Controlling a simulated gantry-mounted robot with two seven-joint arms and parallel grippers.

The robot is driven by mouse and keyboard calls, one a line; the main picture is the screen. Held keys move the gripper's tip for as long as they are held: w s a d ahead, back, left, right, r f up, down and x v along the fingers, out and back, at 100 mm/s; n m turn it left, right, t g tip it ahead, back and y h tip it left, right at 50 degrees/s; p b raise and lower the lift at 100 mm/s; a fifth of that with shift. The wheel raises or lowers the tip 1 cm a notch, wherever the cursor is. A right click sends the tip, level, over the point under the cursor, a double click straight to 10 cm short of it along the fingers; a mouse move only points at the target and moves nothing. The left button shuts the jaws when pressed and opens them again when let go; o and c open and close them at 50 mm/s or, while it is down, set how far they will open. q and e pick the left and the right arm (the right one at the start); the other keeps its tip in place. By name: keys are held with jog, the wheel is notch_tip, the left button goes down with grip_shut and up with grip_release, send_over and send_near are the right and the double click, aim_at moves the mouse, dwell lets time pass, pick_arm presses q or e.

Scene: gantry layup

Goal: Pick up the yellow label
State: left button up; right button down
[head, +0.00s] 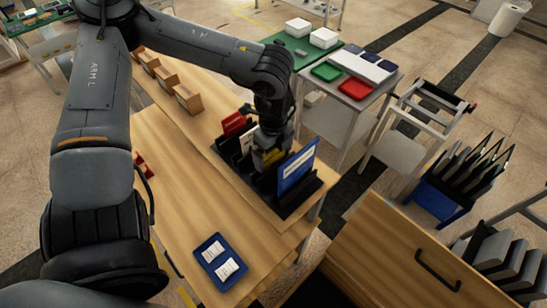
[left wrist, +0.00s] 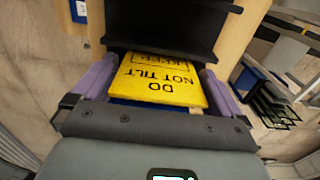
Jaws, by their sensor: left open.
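The yellow label (left wrist: 162,80) carries black print, "DO NOT TILT" and "KEEP", and fills the middle of the left wrist view. In the left wrist view the two purple fingers of my left gripper (left wrist: 157,82) stand apart on either side of the label. I cannot tell whether they touch it. The label is at the black slotted rack (left wrist: 165,30), with a blue edge showing below it. My right gripper is not in view.
In the head view a blue card (head: 297,168) and a red item (head: 233,123) stand in the rack beside my gripper. A blue tray (head: 206,243) with white labels lies on the wooden table (head: 165,215). Small wooden blocks (head: 187,98) line the back. A blue crate (head: 437,197) holds black panels at right.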

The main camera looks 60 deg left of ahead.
pick_arm(q)
jog(key=shift+f, duration=0.4)
jog(key=c, duration=0.7)
jog(key=shift+r, duration=0.2)
